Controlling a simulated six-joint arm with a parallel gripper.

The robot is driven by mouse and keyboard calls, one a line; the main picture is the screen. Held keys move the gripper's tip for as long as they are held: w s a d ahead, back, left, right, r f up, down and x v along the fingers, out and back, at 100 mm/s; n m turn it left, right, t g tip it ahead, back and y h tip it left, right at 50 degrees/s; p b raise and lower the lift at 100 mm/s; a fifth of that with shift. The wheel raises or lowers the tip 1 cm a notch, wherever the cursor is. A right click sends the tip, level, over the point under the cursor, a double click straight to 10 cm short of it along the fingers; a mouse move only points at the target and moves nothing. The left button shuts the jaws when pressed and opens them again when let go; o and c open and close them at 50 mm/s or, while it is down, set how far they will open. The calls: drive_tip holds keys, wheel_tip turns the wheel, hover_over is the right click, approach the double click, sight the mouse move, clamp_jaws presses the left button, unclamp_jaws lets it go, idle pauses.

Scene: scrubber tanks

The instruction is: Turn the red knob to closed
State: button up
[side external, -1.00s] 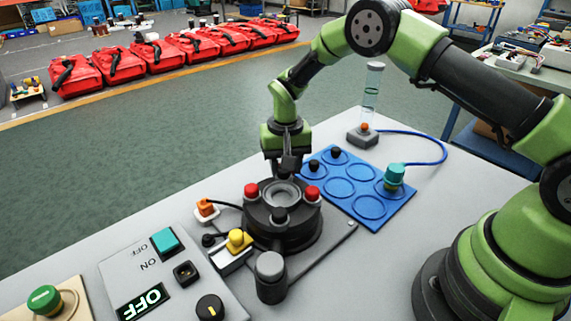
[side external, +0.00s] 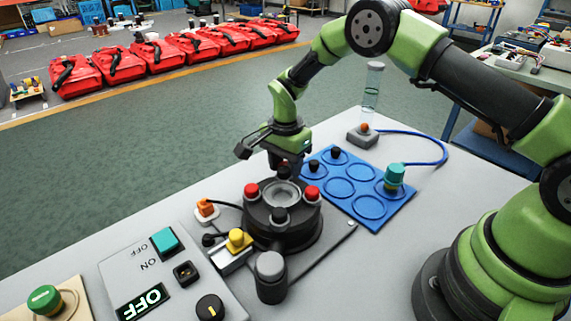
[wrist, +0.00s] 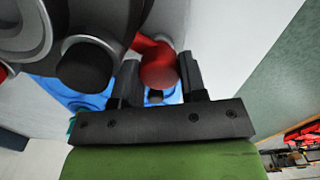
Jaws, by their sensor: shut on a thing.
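The red knob (wrist: 158,70) sits between the two fingers of my gripper (wrist: 160,80) in the wrist view, and the fingers are shut on it. A short red piece joins it at upper left. In the side view my gripper (side external: 285,165) points down at the rear of the round black tank fitting (side external: 283,226); its fingertips and the held knob are mostly hidden there. Two other red knobs, left (side external: 251,190) and right (side external: 312,192), stand on the fitting's rim, with a black knob (side external: 279,214) at its front.
A blue tray (side external: 352,188) with round recesses lies right of the fitting, holding a teal-capped part (side external: 394,178). A yellow-knobbed part (side external: 238,240), a grey cylinder (side external: 270,278) and a control panel (side external: 170,270) reading OFF stand in front. The table's right side is fairly clear.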

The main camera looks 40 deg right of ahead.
drive_tip(key=shift+m, duration=1.1)
drive_tip(key=o, duration=0.9)
drive_tip(key=shift+s, duration=0.1)
